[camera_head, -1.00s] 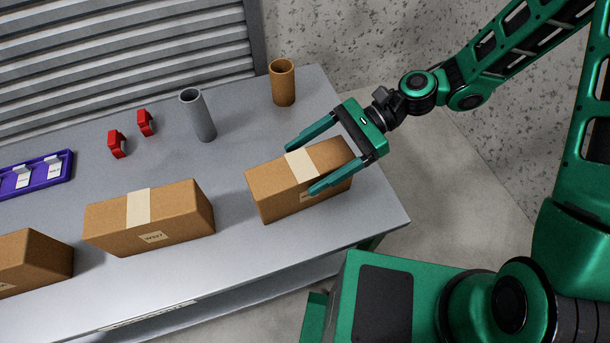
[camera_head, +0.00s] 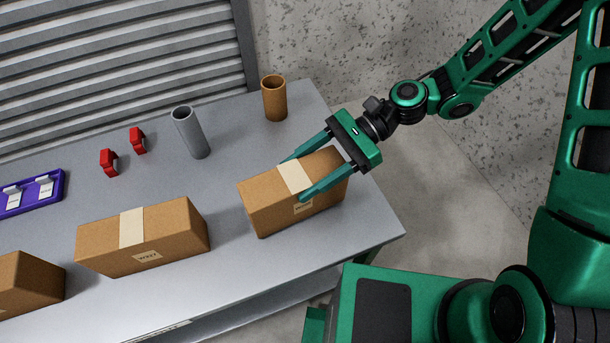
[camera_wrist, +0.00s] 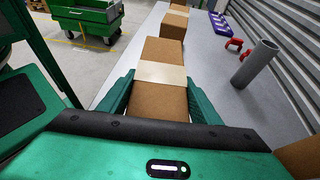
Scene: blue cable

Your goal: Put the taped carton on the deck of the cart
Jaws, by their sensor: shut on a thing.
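A brown carton with a cream tape band and a small label (camera_head: 268,203) is at the right end of the grey table (camera_head: 340,250). My gripper (camera_head: 293,180) is shut on it, one finger along each long side. A green wheeled cart (camera_wrist: 88,17) stands on the floor at the top left of the wrist view. It is cut off by the frame edge.
Another taped carton (camera_head: 170,235) and a partly seen carton (camera_head: 28,282) stand to the left. A grey tube (camera_head: 190,132), a brown tube (camera_head: 274,98), red pieces (camera_head: 108,162) and a purple tray (camera_head: 55,190) lie farther back. A slatted shutter (camera_head: 110,70) backs the table.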

